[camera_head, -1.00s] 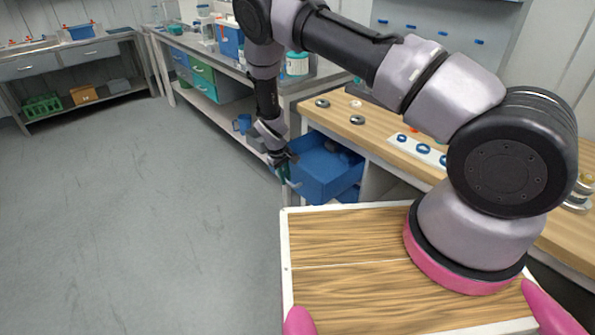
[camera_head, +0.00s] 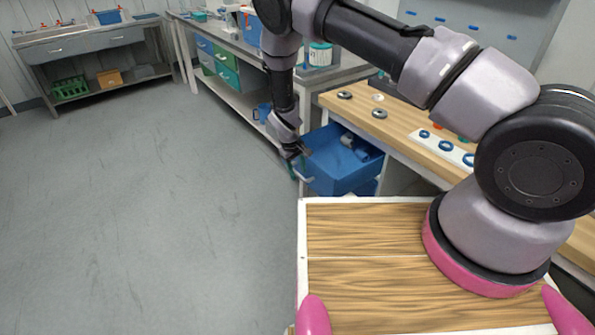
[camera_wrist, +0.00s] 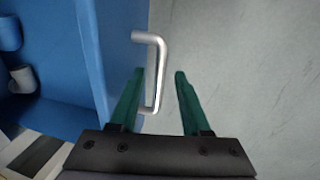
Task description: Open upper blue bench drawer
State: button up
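The upper blue bench drawer (camera_head: 335,178) is pulled out from the wooden-topped bench, and grey and blue items show inside it. In the wrist view its blue front (camera_wrist: 112,50) is at the left, with a silver bar handle (camera_wrist: 160,70) standing out from it. My gripper (camera_wrist: 155,78) has its two green fingers apart, with the handle between them. The handle's lower end is close to the left finger, and a gap shows to the right finger. In the head view my gripper (camera_head: 295,165) is at the drawer's front; its fingertips are partly hidden.
The bench top (camera_head: 400,122) carries dark rings and a white strip with blue rings. A grey bench (camera_head: 345,73) with blue and green drawers stands behind. Open grey floor (camera_head: 150,200) lies to the left.

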notch_tip(320, 180, up, 11)
jog(key=s+a, duration=0.1)
jog(key=shift+a+f, duration=0.2)
jog(key=shift+a, duration=0.15)
jog(key=shift+s, duration=0.1)
jog(key=s+d+r+m+t+y, duration=0.15)
jog(key=d+r, duration=0.35)
jog(key=r, duration=0.7)
jog(key=d+r+m+y, duration=0.1)
jog(key=d+r+m, duration=0.25)
jog(key=r, duration=0.75)
jog(key=s+d+r+m+y, duration=0.1)
jog(key=d+r, duration=0.5)
jog(key=r, duration=0.6)
jog(key=s+d+r+m+t, duration=0.2)
jog(key=s+d+r, duration=0.4)
jog(key=s, duration=0.4)
jog(key=s+d+r+m+t, duration=0.2)
jog(key=s+d+r, duration=0.4)
jog(key=s, duration=0.5)
notch_tip(320, 180, up, 2)
jog(key=shift+s+r+m, duration=0.1)
jog(key=shift+s+m, duration=0.1)
jog(key=shift+m, duration=0.5)
